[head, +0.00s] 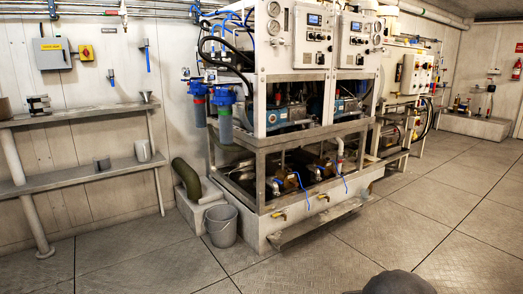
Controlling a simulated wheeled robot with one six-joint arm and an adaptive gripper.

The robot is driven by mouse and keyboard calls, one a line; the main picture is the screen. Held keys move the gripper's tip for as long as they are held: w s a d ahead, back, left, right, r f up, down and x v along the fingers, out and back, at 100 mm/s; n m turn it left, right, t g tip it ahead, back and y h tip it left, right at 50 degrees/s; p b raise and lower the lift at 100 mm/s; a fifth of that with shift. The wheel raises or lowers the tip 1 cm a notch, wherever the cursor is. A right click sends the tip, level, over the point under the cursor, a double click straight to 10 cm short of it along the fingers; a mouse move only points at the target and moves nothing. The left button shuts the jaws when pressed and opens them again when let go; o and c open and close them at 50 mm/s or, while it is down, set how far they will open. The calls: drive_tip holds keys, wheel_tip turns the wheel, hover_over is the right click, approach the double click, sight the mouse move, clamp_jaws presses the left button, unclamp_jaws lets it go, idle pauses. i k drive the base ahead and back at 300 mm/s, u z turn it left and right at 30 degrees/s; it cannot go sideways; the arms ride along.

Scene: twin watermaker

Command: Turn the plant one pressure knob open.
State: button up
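The watermaker frame holds two white control panels side by side in the head view. The left panel (312,37) has a small dark screen and several small knobs and buttons. The right panel (357,42) looks alike. Round pressure gauges (274,18) sit on the white plate at the left panel's left side. I cannot tell which small part is the plant one pressure knob, nor how it is turned; lettering is too small to read. My gripper is not in view.
A grey bucket (221,226) stands on the floor before the frame's left corner. A low step plate (318,220) juts out at the frame's front. Shelves (85,178) line the left wall. The floor (200,268) in front is clear.

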sight(280, 41)
drive_tip(key=z, duration=0.4)
drive_tip(key=i, duration=1.9)
drive_tip(key=z, duration=0.3)
